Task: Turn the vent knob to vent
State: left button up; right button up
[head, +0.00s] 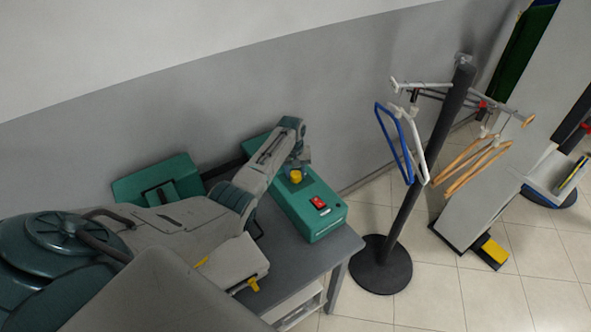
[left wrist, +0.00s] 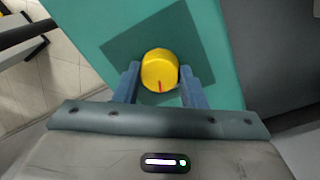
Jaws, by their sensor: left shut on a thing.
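The yellow vent knob (head: 296,176) sits on top of a green box-shaped unit (head: 318,225) on the grey table. In the left wrist view the knob (left wrist: 158,68) shows a red mark on its face that points toward the bottom of the picture. A darker green square surrounds the knob. My left gripper (left wrist: 158,82) is shut on the knob, with one blue-grey finger on each side of it. In the head view my left gripper (head: 297,163) comes down on the knob from above. My right gripper is not in view.
A red switch (head: 318,202) is on the unit near the knob. The grey table (head: 330,247) ends just right of the unit. A black stand (head: 382,262) with blue, white and wooden hangers is on the tiled floor to the right. A grey wall is behind.

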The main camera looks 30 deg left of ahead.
aim_at(293, 174)
pick_arm(q)
jog(key=shift+w+r+n, duration=0.1)
jog(key=shift+r+n, duration=0.1)
jog(key=shift+n, duration=1.9)
jog(key=o, duration=0.8)
jog(key=shift+o, duration=1)
jog(key=shift+f, duration=0.1)
notch_tip(293, 174, up, 11)
jog(key=b, duration=0.3)
jog(key=shift+s+a, duration=0.2)
jog(key=shift+s, duration=0.15)
jog(key=shift+f, duration=0.1)
